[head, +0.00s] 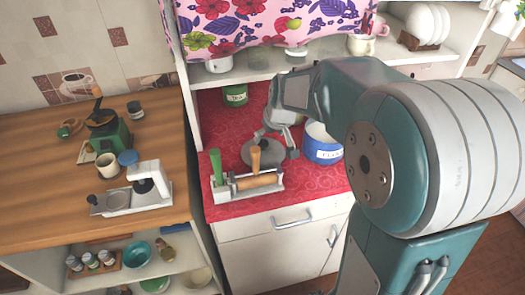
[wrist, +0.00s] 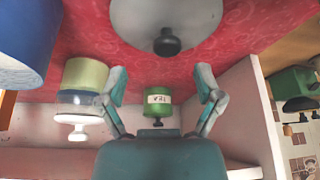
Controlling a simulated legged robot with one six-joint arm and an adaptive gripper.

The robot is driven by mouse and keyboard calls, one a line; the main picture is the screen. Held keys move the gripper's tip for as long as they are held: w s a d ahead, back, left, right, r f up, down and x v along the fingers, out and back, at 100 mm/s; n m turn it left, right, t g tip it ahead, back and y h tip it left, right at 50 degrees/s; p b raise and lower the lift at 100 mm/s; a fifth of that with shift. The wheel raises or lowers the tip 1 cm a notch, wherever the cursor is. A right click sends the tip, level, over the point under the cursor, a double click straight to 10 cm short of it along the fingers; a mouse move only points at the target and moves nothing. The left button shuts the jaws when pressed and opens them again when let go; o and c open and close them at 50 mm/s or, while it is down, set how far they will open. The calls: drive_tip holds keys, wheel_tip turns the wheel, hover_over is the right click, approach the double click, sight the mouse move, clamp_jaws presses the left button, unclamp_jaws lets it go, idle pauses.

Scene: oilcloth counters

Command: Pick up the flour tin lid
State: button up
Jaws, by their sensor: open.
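The flour tin (head: 322,152) is blue with a pale label and stands on the red cloth, its top apparently uncovered. A blue tin side at the left of the wrist view (wrist: 22,42) looks like the same tin. A round grey lid (head: 256,155) lies on the cloth to its left. In the wrist view the lid (wrist: 135,20) shows at the top with a black knob (wrist: 167,42). My gripper (head: 276,143) is above the lid, partly covering it.
A holder (head: 245,190) with green and wooden handles stands at the counter's front edge, close to the lid. A green tin (head: 235,96) stands behind. A pale green canister (wrist: 85,74) shows in the wrist view. A shelf (head: 260,70) overhangs the back.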

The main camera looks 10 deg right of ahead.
sight(263, 142)
drive_tip(key=x, duration=0.2)
drive_tip(key=a+x, duration=0.1)
drive_tip(key=x, duration=0.1)
drive_tip(key=shift+w+a+f, duration=0.1)
drive_tip(key=shift+w+f, duration=0.05)
drive_tip(key=shift+f, duration=0.1)
drive_tip(key=shift+w+d+f, duration=0.2)
drive_tip(key=shift+d+f, duration=0.1)
drive_tip(key=shift+f, duration=0.05)
drive_tip(key=shift+a, duration=0.25)
clamp_jaws()
